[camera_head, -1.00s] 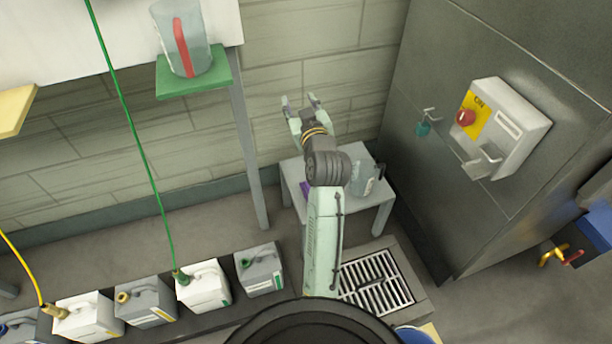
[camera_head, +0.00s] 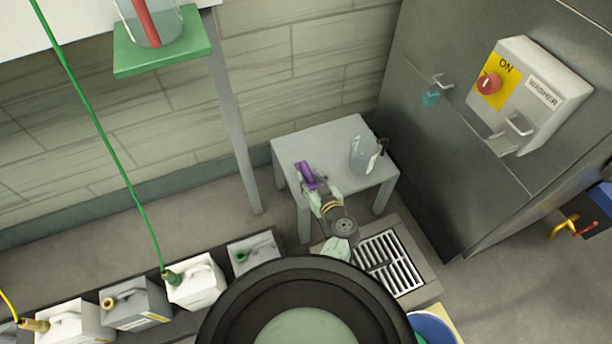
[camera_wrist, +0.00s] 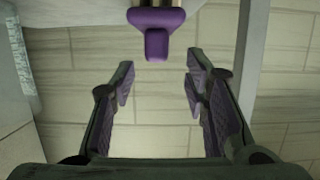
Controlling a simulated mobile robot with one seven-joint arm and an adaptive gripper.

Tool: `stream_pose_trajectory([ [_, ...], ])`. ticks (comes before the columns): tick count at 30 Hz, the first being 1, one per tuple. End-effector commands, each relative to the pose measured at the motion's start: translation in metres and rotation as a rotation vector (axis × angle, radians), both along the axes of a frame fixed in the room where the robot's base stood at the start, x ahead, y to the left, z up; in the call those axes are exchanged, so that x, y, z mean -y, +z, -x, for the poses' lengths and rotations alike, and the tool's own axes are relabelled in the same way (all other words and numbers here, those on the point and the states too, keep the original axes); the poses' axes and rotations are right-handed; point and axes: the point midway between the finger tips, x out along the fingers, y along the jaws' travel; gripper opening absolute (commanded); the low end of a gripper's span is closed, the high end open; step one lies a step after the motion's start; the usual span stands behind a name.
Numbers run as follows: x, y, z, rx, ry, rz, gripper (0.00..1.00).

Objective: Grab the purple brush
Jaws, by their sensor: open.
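The purple brush (camera_head: 306,174) lies at the left front part of a small grey table in the head view. In the wrist view the brush (camera_wrist: 156,30) shows at the top centre, with its narrower purple end pointing down toward the gap between my fingers. My gripper (camera_head: 320,190) is at the table's front edge, right by the brush in the head view. In the wrist view my gripper (camera_wrist: 158,85) has its two fingers spread with nothing between them.
The grey table (camera_head: 330,138) also holds a clear jug (camera_head: 364,155) at its right. A floor drain grate (camera_head: 390,262) lies in front. A washer control box (camera_head: 527,95) is on the right wall. Several canisters (camera_head: 195,286) stand at the lower left.

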Motion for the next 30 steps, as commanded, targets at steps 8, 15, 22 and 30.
stream_pose_trajectory([
  [8,-0.009,-0.013,-0.032,-0.001,0.002,0.002,0.42],
  [15,-0.016,-0.018,-0.047,0.0,0.0,0.0,0.42],
  [22,-0.016,-0.018,-0.047,0.0,0.0,0.0,0.38],
  [30,-0.016,-0.018,-0.047,0.0,-0.001,0.0,0.2],
])
